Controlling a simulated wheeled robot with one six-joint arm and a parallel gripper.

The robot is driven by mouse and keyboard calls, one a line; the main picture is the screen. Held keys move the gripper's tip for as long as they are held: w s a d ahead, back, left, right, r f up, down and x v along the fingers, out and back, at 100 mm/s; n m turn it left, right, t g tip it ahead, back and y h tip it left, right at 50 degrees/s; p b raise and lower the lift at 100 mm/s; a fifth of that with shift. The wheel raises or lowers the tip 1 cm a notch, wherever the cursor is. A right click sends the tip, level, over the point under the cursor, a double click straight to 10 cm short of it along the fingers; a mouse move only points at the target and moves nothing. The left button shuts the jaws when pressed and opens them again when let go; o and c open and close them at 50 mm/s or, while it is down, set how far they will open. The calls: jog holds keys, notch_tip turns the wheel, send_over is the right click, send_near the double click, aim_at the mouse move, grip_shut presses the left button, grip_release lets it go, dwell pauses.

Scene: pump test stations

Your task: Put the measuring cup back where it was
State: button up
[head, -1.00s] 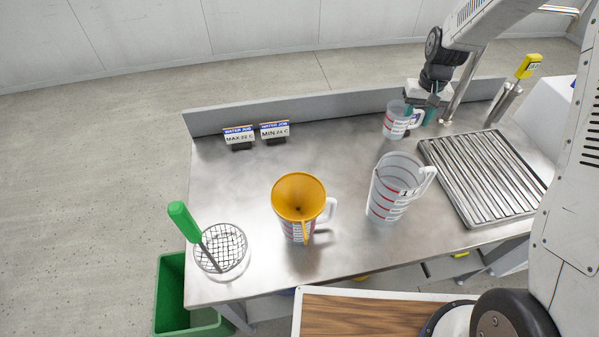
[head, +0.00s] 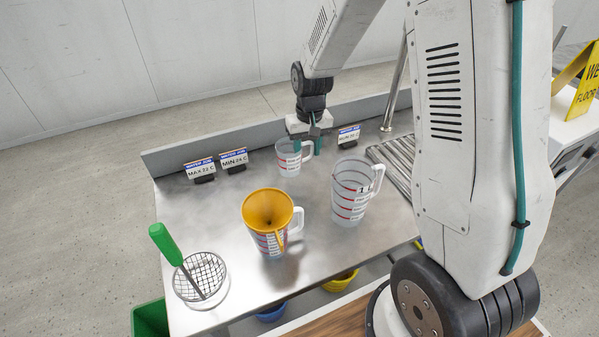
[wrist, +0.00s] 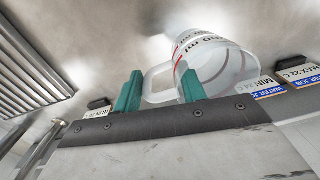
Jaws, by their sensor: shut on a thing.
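A small clear measuring cup (head: 289,160) with red marks is at the back of the steel bench, upright in the head view. My gripper (head: 305,143) is shut on its handle, with teal fingers on either side. The wrist view shows the handle between the fingertips (wrist: 163,92) and the cup body (wrist: 222,62) beyond them. I cannot tell whether the cup's base touches the bench. A larger clear jug (head: 350,195) stands in front and to the right. Another measuring cup (head: 271,243) holds a yellow funnel (head: 267,210), front left of the small cup.
Sign cards MAX 22 C (head: 200,170) and MIN 24 C (head: 234,160) stand left along the back ledge. A third card (head: 348,137) stands right of my gripper. A slatted drain rack (head: 393,160) is at right, a round wire-mesh tool (head: 202,278) at front left. Bare bench lies left of the cup.

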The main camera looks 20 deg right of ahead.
jog(key=shift+f, duration=3.15)
jog(key=shift+f, duration=0.1)
jog(key=o, duration=1.3)
jog(key=shift+c, duration=0.2)
notch_tip(320, 180, up, 12)
jog(key=s+a+r, duration=0.1)
jog(key=s+r, duration=1.1)
jog(key=r, duration=0.1)
jog(key=s+r, duration=0.2)
jog(key=s, duration=0.7)
jog(key=s+a+r+n+t, duration=0.1)
jog(key=s+r, duration=0.1)
jog(key=s, duration=0.6)
jog(key=shift+s, duration=0.35)
